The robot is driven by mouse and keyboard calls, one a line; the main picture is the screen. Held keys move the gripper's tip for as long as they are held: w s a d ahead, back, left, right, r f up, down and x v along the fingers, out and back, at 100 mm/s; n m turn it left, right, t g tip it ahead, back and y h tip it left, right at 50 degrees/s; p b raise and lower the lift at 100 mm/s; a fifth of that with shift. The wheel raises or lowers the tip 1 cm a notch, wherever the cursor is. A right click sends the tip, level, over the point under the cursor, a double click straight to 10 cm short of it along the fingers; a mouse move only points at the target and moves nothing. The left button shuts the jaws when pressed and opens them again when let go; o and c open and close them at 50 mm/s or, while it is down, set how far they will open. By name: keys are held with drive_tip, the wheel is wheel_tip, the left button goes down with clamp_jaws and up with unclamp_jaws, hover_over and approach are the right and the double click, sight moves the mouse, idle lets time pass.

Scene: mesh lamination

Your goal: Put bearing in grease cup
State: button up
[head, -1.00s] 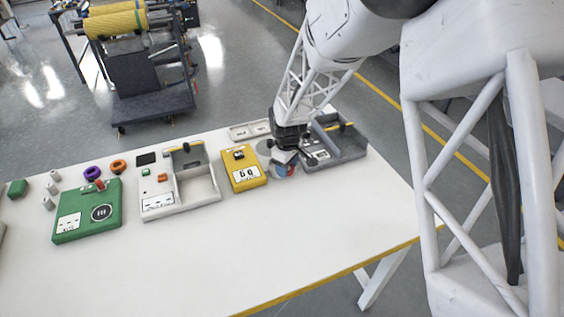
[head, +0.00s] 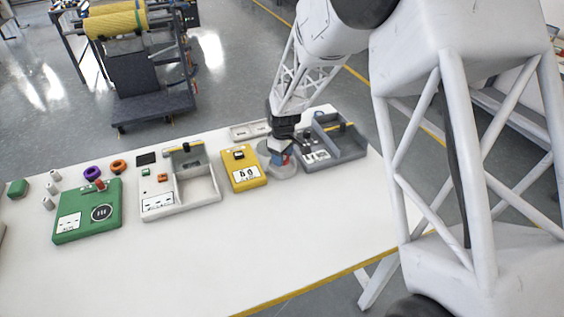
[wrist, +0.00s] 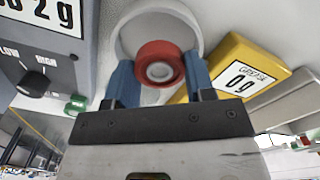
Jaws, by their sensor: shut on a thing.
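A red bearing (wrist: 160,64) with a pale centre is held between the blue fingertips of my gripper (wrist: 158,80) in the wrist view. The bearing overlaps the cup's opening there. I cannot tell whether it is above the cup or inside it.
A yellow box (head: 237,179) labelled GREASE (wrist: 225,62) stands left of the cup. A grey tray unit (head: 345,153) with a knob stands to the right. Further left are a white tray (head: 207,193) and a green box (head: 77,233). The table front is clear.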

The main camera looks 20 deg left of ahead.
drive_tip(key=shift+w+a, duration=0.15)
drive_tip(key=shift+w, duration=0.1)
drive_tip(key=shift+f, duration=1.75)
drive_tip(key=shift+f, duration=0.2)
drive_tip(key=o, duration=0.6)
drive_tip(key=shift+o, duration=0.2)
drive_tip(key=shift+r, duration=0.15)
wheel_tip(320, 180, up, 12)
drive_tip(key=shift+f, duration=0.15)
drive_tip(key=shift+r, duration=0.2)
